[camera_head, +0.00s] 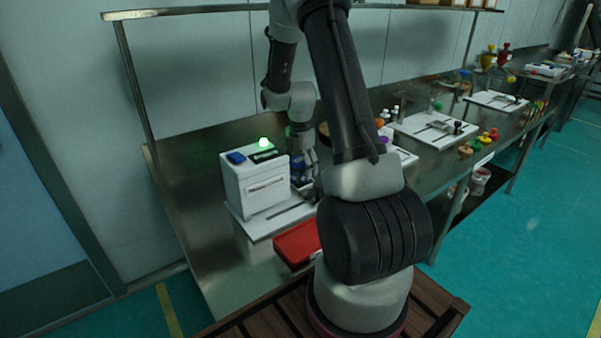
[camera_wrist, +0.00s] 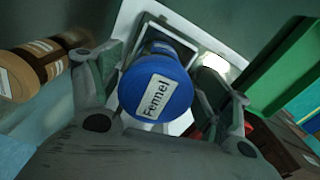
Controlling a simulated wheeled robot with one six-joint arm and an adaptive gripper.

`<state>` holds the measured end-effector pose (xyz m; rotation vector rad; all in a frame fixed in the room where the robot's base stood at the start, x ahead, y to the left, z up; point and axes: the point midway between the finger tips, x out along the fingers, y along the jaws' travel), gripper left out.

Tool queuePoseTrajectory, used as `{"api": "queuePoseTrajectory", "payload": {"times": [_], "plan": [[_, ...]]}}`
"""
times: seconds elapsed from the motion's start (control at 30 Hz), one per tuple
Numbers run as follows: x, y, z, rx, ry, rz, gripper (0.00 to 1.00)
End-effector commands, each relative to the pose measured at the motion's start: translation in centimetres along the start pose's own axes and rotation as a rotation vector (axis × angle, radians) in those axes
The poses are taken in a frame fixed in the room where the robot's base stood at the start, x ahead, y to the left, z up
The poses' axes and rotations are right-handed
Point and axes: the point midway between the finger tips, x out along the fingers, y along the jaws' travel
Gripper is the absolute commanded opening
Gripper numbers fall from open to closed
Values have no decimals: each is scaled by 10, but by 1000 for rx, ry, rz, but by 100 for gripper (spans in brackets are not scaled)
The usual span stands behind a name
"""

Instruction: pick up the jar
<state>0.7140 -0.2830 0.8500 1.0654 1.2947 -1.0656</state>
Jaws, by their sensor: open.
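A jar with a blue lid labelled "Fennel" (camera_wrist: 157,88) is in the middle of the wrist view. My gripper (camera_wrist: 168,72) is open, with one finger on each side of the jar. The lid is close to the camera and the jar's body is mostly hidden behind it. Whether the fingers touch the jar cannot be told. In the head view my gripper (camera_head: 304,168) is low beside the white machine, partly hidden by my own arm, and the jar does not show clearly there.
The white sieve machine (camera_head: 256,188) with a lit green lamp stands left of my gripper. A red tray (camera_head: 297,243) lies in front.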

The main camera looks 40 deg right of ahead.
Motion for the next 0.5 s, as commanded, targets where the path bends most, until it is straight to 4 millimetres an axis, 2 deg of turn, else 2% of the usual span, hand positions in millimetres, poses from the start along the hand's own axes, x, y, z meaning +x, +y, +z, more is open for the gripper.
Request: {"api": "queuePoseTrajectory", "payload": {"times": [0.13,0.4,0.5], "plan": [[18,-1,0,1,1,-2,78],[21,0,0,1,0,0,78],[21,0,0,1,0,0,59]]}}
